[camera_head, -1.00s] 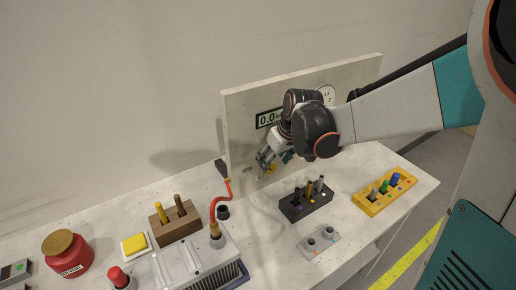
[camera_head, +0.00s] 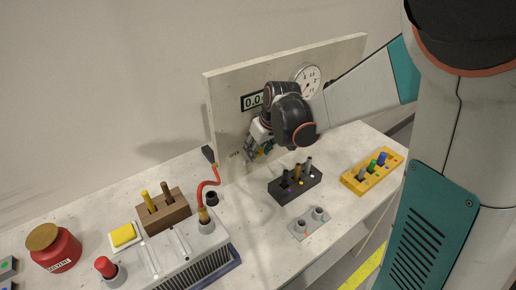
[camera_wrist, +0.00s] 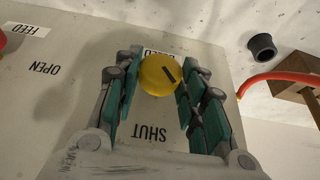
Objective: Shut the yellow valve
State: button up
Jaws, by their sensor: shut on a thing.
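The yellow valve (camera_wrist: 155,78) is a round knob on an upright pale panel (camera_wrist: 60,100), with a dark pointer line on its face. In the wrist view the line slants toward the knob's lower right. An OPEN label lies left of the knob and a SHUT label below it. My gripper (camera_wrist: 160,66) has its teal-padded fingers on either side of the knob, shut on it. In the head view my gripper (camera_head: 254,150) is against the panel and mostly hides the valve.
The panel carries a dial gauge (camera_head: 306,80) and a display reading about 0.0, partly covered by my arm. A black block with pegs (camera_head: 294,186), a yellow block with pegs (camera_head: 372,172) and a grey two-post plate (camera_head: 309,224) stand in front. A red hose (camera_head: 206,186) curves at left.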

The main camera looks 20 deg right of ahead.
jog(key=shift+d+y, duration=0.1)
jog(key=shift+y, duration=0.2)
jog(key=y, duration=0.1)
jog(key=g+y, duration=0.1)
jog(key=shift+w+d+f+m+y+b, duration=0.1)
jog(key=shift+w+d+m+y+b, duration=0.05)
jog(key=shift+d+m+y+b, duration=0.25)
jog(key=shift+d+f+m+g+y+b, duration=0.1)
jog(key=shift+m+g+y+b, duration=0.45)
jog(key=shift+y, duration=1.05)
jog(key=o, duration=1)
jog(key=shift+d, duration=0.1)
jog(key=v, duration=1.1)
jog(key=shift+d+r, duration=0.2)
jog(key=shift+d, duration=0.15)
